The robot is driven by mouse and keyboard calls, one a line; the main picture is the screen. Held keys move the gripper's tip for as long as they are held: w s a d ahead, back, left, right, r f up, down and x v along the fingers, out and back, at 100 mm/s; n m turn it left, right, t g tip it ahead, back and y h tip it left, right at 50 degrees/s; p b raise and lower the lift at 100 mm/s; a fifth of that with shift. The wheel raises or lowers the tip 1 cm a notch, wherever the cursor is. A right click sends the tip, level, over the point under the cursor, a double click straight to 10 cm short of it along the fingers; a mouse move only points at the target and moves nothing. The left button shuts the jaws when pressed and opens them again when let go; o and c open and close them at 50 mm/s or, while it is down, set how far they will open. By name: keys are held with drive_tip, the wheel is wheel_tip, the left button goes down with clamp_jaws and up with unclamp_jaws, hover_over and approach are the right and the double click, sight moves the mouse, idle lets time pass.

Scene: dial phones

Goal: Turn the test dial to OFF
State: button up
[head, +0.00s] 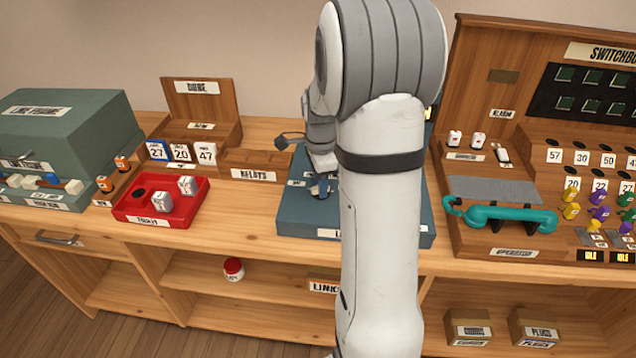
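The blue-grey test set box (290,217) stands in the middle of the bench, with a sloping top and partly unreadable labels. My white and grey arm crosses in front of it and hides most of its face. I cannot make out the test dial or where it points. My gripper (319,187) is low over the left part of the box, pointing down at a small dark part there. I cannot tell whether it touches that part, nor whether its fingers are open or shut.
Left of the box are a relays tray (254,166), a wooden rack with number cards (180,152), a red tray (160,208) with white blocks, and a green cabinet (60,135). Right stands the switchboard (470,100) with a teal handset (500,215). Shelves lie below.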

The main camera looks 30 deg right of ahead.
drive_tip(key=shift+f, duration=0.15)
drive_tip(key=shift+c, duration=0.4)
clamp_jaws()
drive_tip(key=shift+a, duration=0.15)
